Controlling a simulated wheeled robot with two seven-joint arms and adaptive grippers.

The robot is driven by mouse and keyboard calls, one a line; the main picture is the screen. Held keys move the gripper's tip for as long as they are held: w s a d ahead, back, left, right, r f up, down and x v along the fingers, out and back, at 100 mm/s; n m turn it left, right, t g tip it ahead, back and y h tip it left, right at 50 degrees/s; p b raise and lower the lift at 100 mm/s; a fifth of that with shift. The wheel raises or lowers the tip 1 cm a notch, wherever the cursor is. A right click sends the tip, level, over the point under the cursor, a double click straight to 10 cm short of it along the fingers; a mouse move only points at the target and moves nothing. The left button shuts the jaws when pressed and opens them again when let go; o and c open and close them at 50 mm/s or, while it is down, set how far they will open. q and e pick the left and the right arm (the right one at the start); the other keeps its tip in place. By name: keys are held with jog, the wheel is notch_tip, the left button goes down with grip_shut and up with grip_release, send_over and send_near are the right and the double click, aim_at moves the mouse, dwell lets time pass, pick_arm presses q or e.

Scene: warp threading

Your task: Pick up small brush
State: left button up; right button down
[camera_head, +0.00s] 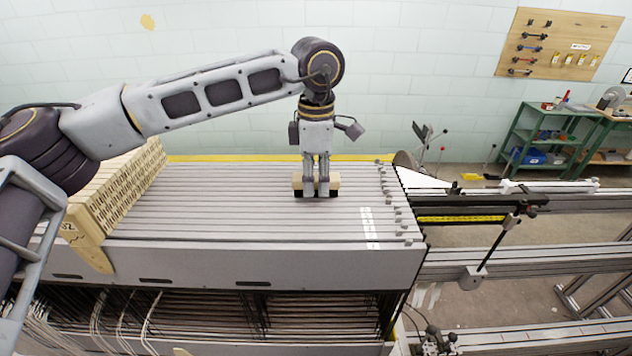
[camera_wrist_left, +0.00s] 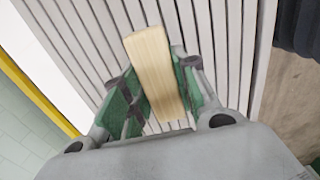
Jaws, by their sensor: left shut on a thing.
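The small brush shows as a pale wooden block (camera_head: 334,183) at the slatted top of the machine, toward its back right. In the left wrist view the block (camera_wrist_left: 152,62) lies lengthwise between the green finger pads. My left gripper (camera_head: 316,190) points straight down and is shut on the block, with its ends sticking out on both sides of the fingers. The wrist view also shows the left gripper (camera_wrist_left: 155,100) with a pad against each side of the wood. Bristles are hidden. I cannot tell whether the block touches the slats. My right gripper is not in view.
The grey slatted machine top (camera_head: 230,215) is mostly clear. A light wooden slotted block (camera_head: 115,190) stands at its left end. Small metal pegs and white labels line the right end. Rails (camera_head: 520,258) extend right; green shelves (camera_head: 548,135) stand behind.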

aim_at(316, 176)
pick_arm(q)
notch_tip(316, 176, up, 8)
jog(key=shift+f+b, duration=0.25)
jog(key=shift+b, duration=0.65)
jog(key=shift+r, duration=1)
jog(key=o, duration=0.5)
jog(key=shift+c, duration=0.2)
jog(key=c, duration=0.3)
